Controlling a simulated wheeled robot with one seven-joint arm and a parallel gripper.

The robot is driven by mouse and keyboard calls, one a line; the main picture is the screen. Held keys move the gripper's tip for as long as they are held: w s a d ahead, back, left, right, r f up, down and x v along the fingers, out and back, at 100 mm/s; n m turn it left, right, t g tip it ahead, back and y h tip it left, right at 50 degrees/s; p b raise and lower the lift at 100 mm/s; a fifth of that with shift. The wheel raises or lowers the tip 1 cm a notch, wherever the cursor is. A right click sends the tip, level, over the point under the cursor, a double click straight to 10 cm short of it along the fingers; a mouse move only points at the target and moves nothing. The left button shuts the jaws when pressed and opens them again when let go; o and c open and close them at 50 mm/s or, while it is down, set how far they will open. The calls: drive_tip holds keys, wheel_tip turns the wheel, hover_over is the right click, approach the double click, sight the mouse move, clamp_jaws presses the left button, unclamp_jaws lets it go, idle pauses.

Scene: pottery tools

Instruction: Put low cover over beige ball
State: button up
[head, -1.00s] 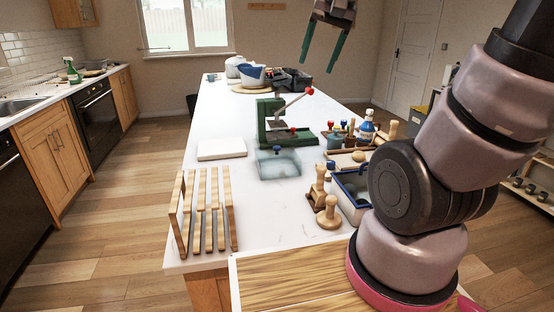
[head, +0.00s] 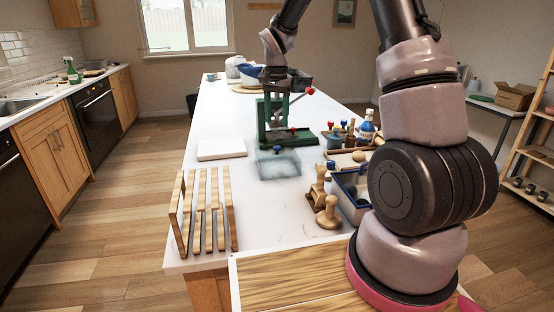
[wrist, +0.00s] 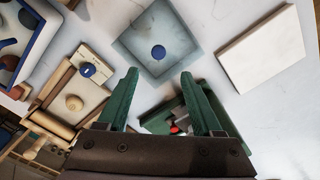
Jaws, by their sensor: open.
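A low translucent square cover with a blue knob (head: 278,165) sits on the white table, in front of the green press in the head view. It also shows at the top centre of the wrist view (wrist: 157,30). A beige ball (wrist: 73,102) rests on a wooden-edged tray, left of my gripper in the wrist view; it also shows in the head view (head: 358,156). The cover and ball are apart. My gripper (wrist: 165,85) is open and empty, with green fingers pointing down above the table. In the head view it overlaps the green press.
A green press with red-tipped lever (head: 292,136) stands behind the cover. A white slab (head: 221,149) lies left. A wooden rack (head: 204,210), wooden stamps (head: 328,213) and a blue-and-white bin (head: 351,187) are nearer. Bottles and jars (head: 367,128) crowd the right. Table between rack and stamps is clear.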

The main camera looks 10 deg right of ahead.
sight(277, 146)
drive_tip(key=f, duration=0.9)
drive_tip(key=shift+s+f, duration=0.2)
drive_tip(key=shift+f, duration=0.1)
clamp_jaws()
idle(1.1)
